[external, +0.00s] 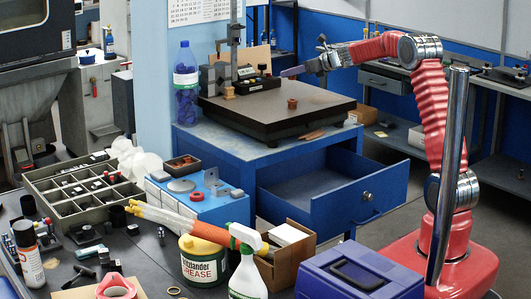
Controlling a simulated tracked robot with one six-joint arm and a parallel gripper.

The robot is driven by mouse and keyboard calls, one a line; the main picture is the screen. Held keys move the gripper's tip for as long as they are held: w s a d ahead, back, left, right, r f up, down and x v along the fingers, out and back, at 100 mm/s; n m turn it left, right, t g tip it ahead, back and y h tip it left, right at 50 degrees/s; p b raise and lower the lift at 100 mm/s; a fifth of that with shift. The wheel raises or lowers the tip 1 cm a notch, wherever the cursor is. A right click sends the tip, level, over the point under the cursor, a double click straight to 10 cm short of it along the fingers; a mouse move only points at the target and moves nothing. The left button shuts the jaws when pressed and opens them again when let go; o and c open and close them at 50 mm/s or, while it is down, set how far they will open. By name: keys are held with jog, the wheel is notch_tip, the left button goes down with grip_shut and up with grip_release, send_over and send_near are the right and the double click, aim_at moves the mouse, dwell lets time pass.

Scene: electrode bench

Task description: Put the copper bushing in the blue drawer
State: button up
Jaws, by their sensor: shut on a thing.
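A small reddish-brown copper bushing (292,104) stands on the dark granite plate (262,112), on top of the blue bench. The blue drawer (362,200) below is pulled open; the visible part of its grey floor is bare. My gripper (308,69) is above the back right of the plate, higher than the bushing and apart from it. It is shut on a slim purple-grey bar-like thing (291,72) that points left, above the bushing. The exact grip is too small to see clearly.
A measuring stand (234,50) and a dark box (259,84) occupy the plate's back left. Flat brown pieces (312,135) lie at its front edge. A blue bottle (186,85) stands left. A blue case (360,275) and cardboard box (285,255) are in front of the drawer.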

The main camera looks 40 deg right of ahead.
jog(key=shift+f, duration=1.75)
jog(key=shift+f, duration=1.9)
jog(key=o, duration=1.1)
jog(key=shift+f, duration=0.1)
jog(key=v, duration=1.2)
